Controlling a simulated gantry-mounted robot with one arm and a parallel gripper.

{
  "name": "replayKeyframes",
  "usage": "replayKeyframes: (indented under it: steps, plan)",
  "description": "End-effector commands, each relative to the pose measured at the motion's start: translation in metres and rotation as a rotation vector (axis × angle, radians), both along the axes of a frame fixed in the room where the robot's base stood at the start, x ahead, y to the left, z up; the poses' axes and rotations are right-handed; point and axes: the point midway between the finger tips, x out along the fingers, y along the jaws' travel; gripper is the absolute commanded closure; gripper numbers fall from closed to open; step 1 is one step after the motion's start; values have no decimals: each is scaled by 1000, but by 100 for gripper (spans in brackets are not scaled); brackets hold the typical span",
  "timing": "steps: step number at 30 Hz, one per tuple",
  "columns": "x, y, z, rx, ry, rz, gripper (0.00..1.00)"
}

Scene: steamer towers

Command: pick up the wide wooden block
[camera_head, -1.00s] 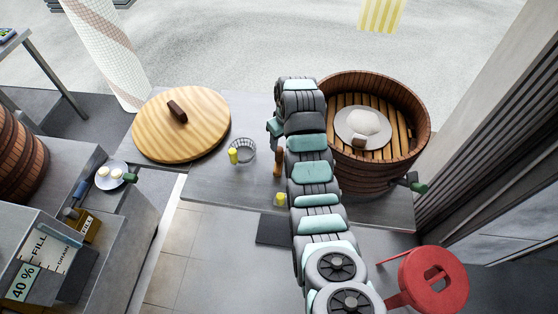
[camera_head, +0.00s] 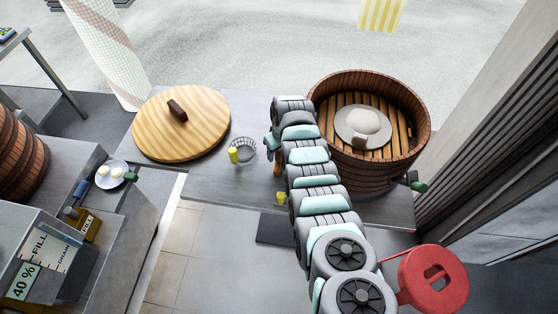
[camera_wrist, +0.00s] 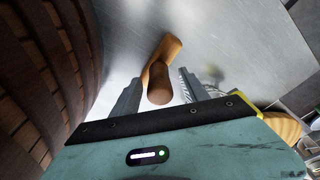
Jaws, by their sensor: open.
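In the wrist view, a tan wooden piece (camera_wrist: 165,47) and a darker brown, round-ended wooden piece (camera_wrist: 158,88) show between the fingers of my gripper (camera_wrist: 160,78). I cannot tell whether they are joined, or which is the wide block. The fingers stand apart, one on each side, with no clear grip on the wood. In the head view, a small part of brown wood (camera_head: 277,170) shows on the grey table beside my arm, which hides the rest. My gripper (camera_head: 272,142) is mostly hidden there too.
A large wooden steamer tub (camera_head: 368,178) stands right of my arm, with a plate (camera_head: 345,126) inside. A round wooden lid (camera_head: 200,130), a wire basket (camera_head: 244,149) and a yellow item (camera_head: 233,155) are left. Another yellow item (camera_head: 280,198) is near my arm.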

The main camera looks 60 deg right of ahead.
Motion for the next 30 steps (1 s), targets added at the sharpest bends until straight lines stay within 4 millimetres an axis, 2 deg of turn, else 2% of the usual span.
replayKeyframes:
  steps: [1, 7, 17, 30]
  plan:
    - [0, 0, -6, 4, 3, 0, 48]
    - [1, 0, -16, 2, 1, 0, 48]
    - [2, 0, -17, 2, 1, 0, 48]
    - [1, 0, -17, 1, 0, 0, 84]
